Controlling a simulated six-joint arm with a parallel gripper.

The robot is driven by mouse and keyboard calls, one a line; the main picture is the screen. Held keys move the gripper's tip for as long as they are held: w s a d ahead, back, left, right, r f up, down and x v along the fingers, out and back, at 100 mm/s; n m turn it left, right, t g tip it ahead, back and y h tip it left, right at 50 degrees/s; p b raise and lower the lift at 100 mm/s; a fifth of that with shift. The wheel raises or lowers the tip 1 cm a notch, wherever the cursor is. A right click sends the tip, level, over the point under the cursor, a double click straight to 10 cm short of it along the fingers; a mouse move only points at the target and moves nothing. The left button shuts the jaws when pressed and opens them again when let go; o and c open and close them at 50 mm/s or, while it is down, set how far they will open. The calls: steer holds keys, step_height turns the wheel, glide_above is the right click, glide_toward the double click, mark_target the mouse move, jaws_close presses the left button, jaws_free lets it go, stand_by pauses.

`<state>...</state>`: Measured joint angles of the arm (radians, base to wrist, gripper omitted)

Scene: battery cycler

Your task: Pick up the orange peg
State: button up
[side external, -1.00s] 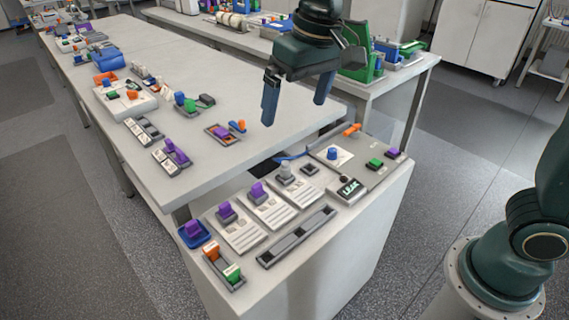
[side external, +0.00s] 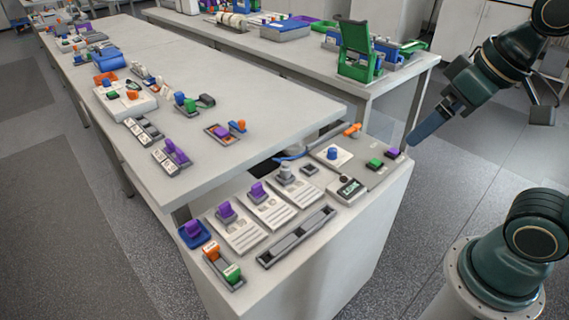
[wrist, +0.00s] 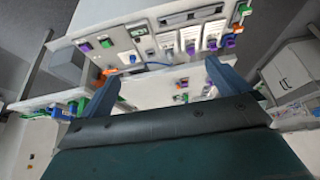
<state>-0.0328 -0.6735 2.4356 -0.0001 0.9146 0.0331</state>
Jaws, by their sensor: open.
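Several orange pieces are in view, and I cannot tell for certain which is the peg. In the side view, an upright orange piece (side external: 211,251) sits with a green one (side external: 232,273) in a narrow tray at the bench's front left. Another orange piece (side external: 352,130) lies at the back of the same bench. A small blue-and-orange pair (side external: 238,126) is on the long table. My gripper (side external: 424,130) is open and empty, in the air off the bench's right edge. In the wrist view my gripper (wrist: 161,72) has its two blue fingers wide apart, with nothing between them.
The bench (side external: 330,262) also bears purple pegs on white slotted plates, a blue knob (side external: 333,153), a black-faced meter (side external: 351,189) and a grey slotted rail (side external: 297,237). The long table (side external: 255,91) stands behind, its middle clear. A green stand (side external: 358,52) is on the far table.

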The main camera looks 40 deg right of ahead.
steer(key=shift+s+d+f, duration=0.15)
steer(key=shift+s+f, duration=0.15)
steer(key=shift+s, duration=0.15)
steer(key=shift+s+d+f, duration=0.15)
steer(key=shift+s+f, duration=0.1)
steer(key=shift+s, duration=0.2)
steer(key=shift+c, duration=0.2)
steer(key=c, duration=1.2)
steer(key=shift+o, duration=0.2)
